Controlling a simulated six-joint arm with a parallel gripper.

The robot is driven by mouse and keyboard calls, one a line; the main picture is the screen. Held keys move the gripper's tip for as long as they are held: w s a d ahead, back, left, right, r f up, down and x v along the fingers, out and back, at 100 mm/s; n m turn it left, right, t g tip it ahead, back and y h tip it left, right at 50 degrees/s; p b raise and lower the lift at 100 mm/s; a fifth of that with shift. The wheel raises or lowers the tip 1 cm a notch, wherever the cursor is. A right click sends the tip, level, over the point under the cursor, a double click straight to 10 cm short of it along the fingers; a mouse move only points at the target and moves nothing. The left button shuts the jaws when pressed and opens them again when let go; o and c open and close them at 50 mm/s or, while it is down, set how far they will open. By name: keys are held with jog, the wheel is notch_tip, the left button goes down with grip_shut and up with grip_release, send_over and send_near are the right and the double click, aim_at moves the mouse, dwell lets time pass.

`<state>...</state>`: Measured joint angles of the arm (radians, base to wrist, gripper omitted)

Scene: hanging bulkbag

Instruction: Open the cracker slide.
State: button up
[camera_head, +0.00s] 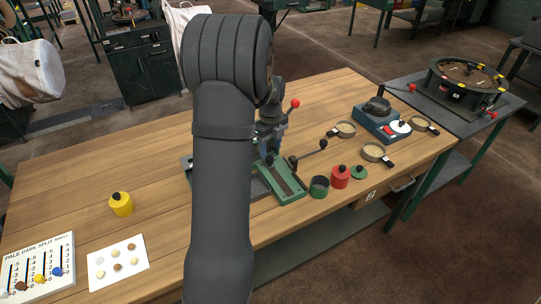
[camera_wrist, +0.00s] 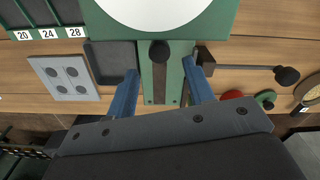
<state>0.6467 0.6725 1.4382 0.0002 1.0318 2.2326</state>
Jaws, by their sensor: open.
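The cracker is a green device on the wooden bench, partly hidden behind my arm; its green base (camera_head: 293,191) with a dark channel shows in the head view. In the wrist view its slide appears as a green strip (camera_wrist: 175,87) with a dark round knob (camera_wrist: 160,51), below a large white disc (camera_wrist: 165,8) in a green plate. My gripper (camera_wrist: 160,72) is open, its two blue fingers on either side of the strip near the knob. Nothing is held; whether a finger touches the knob I cannot tell. In the head view my gripper is mostly hidden.
A black-knobbed lever (camera_wrist: 245,67) lies right of the slide. A dark tray (camera_wrist: 110,62) and grey plate with round pads (camera_wrist: 62,78) are at left. Green (camera_head: 319,187) and red pots (camera_head: 340,176) stand near the bench's front edge. Bare wood lies around the yellow pot (camera_head: 121,204).

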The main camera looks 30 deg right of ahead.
aim_at(270, 158)
jog(key=shift+f, duration=2.15)
jog(key=shift+c, duration=0.5)
